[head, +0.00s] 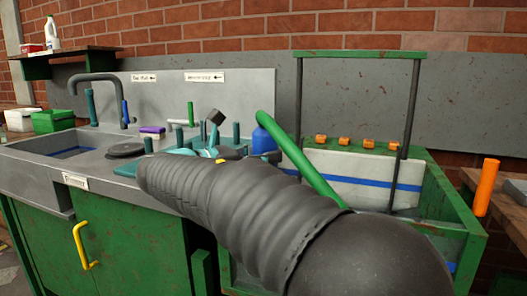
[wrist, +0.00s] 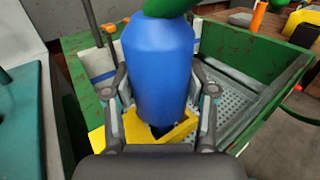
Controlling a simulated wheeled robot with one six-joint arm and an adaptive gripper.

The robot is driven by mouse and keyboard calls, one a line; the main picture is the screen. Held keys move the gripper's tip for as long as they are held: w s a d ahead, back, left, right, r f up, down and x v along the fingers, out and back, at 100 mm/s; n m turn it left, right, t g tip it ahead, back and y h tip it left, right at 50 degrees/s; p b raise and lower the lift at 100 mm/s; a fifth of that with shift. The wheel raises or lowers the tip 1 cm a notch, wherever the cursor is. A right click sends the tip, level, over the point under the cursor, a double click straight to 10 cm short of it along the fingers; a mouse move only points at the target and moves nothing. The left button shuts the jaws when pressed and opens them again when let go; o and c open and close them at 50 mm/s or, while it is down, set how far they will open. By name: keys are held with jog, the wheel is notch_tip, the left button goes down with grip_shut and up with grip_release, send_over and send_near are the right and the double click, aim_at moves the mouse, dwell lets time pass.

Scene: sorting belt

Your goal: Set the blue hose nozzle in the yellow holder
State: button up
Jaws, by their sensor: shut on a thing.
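The blue hose nozzle (wrist: 160,70) is between the fingers of my gripper (wrist: 163,98) in the wrist view, which are shut on its sides. A green hose (wrist: 170,6) is at its top end. In the head view, part of the nozzle (head: 264,139) shows beside the curved green hose (head: 300,160); my arm hides the gripper there. The yellow holder (wrist: 184,132) shows as an angular yellow piece around the nozzle's lower end in the wrist view, with a dark opening. I cannot tell whether the nozzle is seated in it or only above it.
A green-framed bin (head: 462,225) with a perforated floor (wrist: 228,95) stands at the right. A steel sink counter (head: 105,178) with a tap (head: 97,78) is at the left. Teal items (head: 182,152) and a purple box (head: 152,131) stand near the nozzle. An orange cylinder (head: 487,187) is at far right.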

jog(key=shift+f, duration=0.35)
jog(key=shift+f, duration=0.55)
dwell(0.6)
jog(key=o, duration=1)
jog(key=shift+o, duration=0.2)
jog(key=v, duration=1.2)
